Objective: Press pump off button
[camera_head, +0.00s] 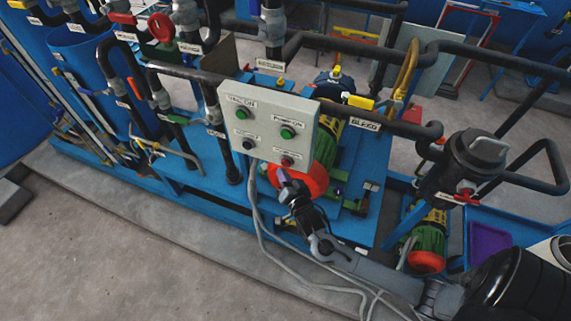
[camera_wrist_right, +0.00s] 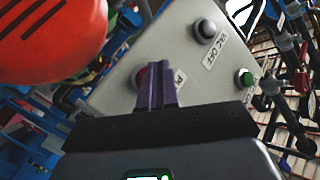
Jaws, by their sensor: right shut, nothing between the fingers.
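A pale grey control box (camera_head: 266,112) carries two green buttons above, a dark button lower left and the red pump off button (camera_head: 287,160) lower right. My right gripper (camera_head: 283,176) is shut and empty, its tips just below the red button in the head view. In the right wrist view the purple fingers (camera_wrist_right: 157,82) are together in front of the box face (camera_wrist_right: 165,45). They partly hide the red button (camera_wrist_right: 139,77) and its label. I cannot tell whether the tips touch it. My left gripper is not in view.
The dark VAC OFF button (camera_wrist_right: 204,31) and a green button (camera_wrist_right: 246,78) are on the same panel. A red-orange round cover (camera_head: 303,181) is close behind my right gripper. Grey cables (camera_head: 258,224) hang below the box. Pipes and valves surround it; the floor in front is open.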

